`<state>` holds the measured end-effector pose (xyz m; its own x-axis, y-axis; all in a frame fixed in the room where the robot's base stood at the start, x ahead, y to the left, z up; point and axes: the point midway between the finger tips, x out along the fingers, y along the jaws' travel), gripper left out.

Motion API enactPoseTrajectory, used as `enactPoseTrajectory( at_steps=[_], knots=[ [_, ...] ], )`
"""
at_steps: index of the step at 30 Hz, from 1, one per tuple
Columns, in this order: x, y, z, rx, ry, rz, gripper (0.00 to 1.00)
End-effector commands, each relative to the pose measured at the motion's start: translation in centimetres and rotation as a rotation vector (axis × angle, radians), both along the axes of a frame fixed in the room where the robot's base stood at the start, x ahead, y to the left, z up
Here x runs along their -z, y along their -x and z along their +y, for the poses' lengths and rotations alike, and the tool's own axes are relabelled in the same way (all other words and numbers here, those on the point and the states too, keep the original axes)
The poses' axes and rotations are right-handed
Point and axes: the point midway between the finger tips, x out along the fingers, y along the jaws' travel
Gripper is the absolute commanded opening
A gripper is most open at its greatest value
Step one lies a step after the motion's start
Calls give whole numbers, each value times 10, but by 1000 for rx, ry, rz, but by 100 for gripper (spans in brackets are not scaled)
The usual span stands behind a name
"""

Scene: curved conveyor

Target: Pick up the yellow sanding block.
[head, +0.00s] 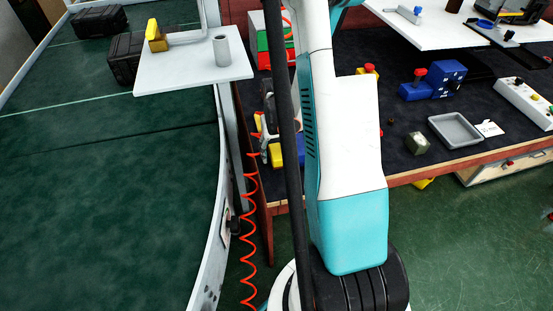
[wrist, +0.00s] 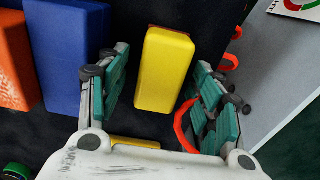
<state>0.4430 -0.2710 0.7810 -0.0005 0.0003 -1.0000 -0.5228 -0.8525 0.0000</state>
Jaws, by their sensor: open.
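The yellow sanding block (wrist: 166,68) shows in the wrist view between the two fingers of my gripper (wrist: 158,90). The gripper is open, with a gap visible between the block and each finger. In the head view the yellow block (head: 276,155) is small and partly hidden, at the left end of the dark workbench beside my arm. My gripper (head: 265,145) is there too, mostly hidden behind a dark pole and my arm. I cannot tell how far the fingertips are above the bench top.
A blue block (wrist: 70,55) and an orange block (wrist: 15,62) stand left of the yellow one. A red coiled hose (head: 250,215) hangs by the bench edge and passes close to the right finger. The grey tray (head: 455,143) lies further right on the bench.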

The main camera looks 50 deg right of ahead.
Motion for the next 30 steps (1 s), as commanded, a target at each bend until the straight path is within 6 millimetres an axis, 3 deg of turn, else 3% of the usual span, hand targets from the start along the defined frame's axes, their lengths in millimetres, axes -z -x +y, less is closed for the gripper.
enactPoseTrajectory(
  at_steps=[7,12,14,24,30],
  knots=[
    [3,0,0,0,0,0,60],
    [3,0,0,0,0,0,21],
    [3,0,0,0,0,0,11],
    [1,0,0,0,0,0,11],
    [-13,0,0,0,0,0,11]
  ],
)
